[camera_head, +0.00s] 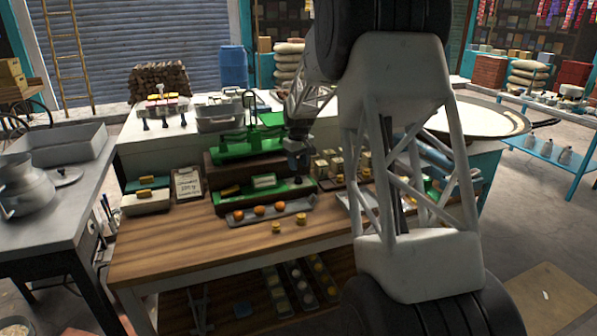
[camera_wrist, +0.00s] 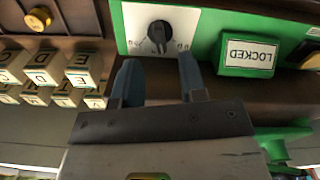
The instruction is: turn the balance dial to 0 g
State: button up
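The dial is a black knob (camera_wrist: 158,34) on a white plate (camera_wrist: 186,24) with small markings, set in a green panel. The markings are too small to read. My gripper (camera_wrist: 157,62) is open, with its two blue-grey fingers apart. In the wrist view the knob shows beyond the gap between the fingertips, with no visible contact. In the head view my gripper (camera_head: 297,163) is over the right part of the green balance panel (camera_head: 240,190), and the knob cannot be made out. The green balance (camera_head: 250,140) stands behind it.
A "LOCKED" sign (camera_wrist: 250,55) appears upside down beside the dial. Lettered blocks (camera_wrist: 84,70) stand close on its other side. A tray (camera_head: 285,209) with orange pieces lies in front of the panel. The front wooden tabletop (camera_head: 190,245) is mostly clear.

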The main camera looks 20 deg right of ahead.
aim_at(298, 176)
jog(key=shift+r, duration=1.4)
jog(key=shift+o, duration=1)
jog(key=a+n+h, duration=0.1)
jog(key=n, duration=0.5)
jog(key=a+n+h, duration=0.1)
jog(key=n+h, duration=0.1)
jog(key=n, duration=0.4)
jog(key=a+n+t+h, duration=0.1)
jog(key=n, duration=0.5)
jog(key=shift+s+a+f, duration=0.15)
jog(key=shift+s+f, duration=0.1)
jog(key=shift+s, duration=0.15)
jog(key=shift+x, duration=3.9)
